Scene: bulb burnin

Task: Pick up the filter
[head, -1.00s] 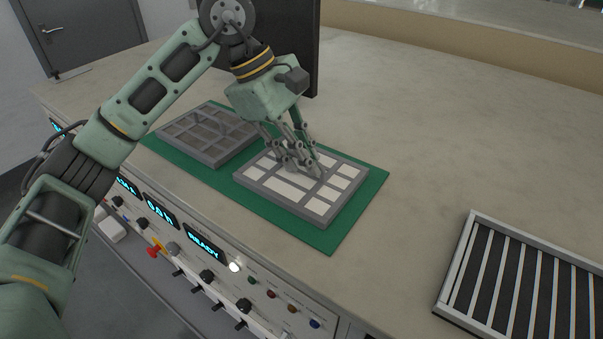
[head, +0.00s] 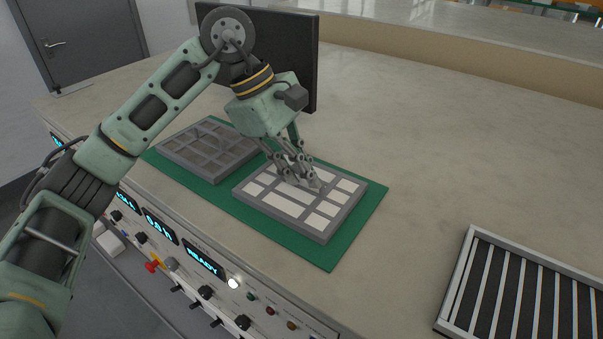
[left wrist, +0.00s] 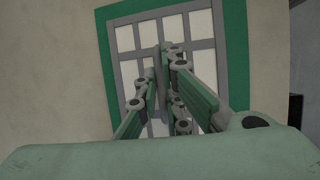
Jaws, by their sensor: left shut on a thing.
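A flat rectangular filter (head: 325,222) with a grey frame and white panels lies on a green mat (head: 330,257). My left gripper (head: 311,184) comes down on its middle and is shut on a grey part there. In the left wrist view the filter (left wrist: 203,62) fills the upper middle, with the fingers (left wrist: 162,82) closing around a grey bar over it. The fingers hide part of the filter's centre. It appears flat on the mat, with no clear gap under it. My right gripper is not in view.
A similar grey filter with darker panels (head: 190,150) lies left on the same mat. A dark monitor (head: 295,60) stands behind my arm. A slatted rack (head: 510,290) sits at the lower right. The counter beyond the mat is bare; a control panel (head: 205,262) runs along its front.

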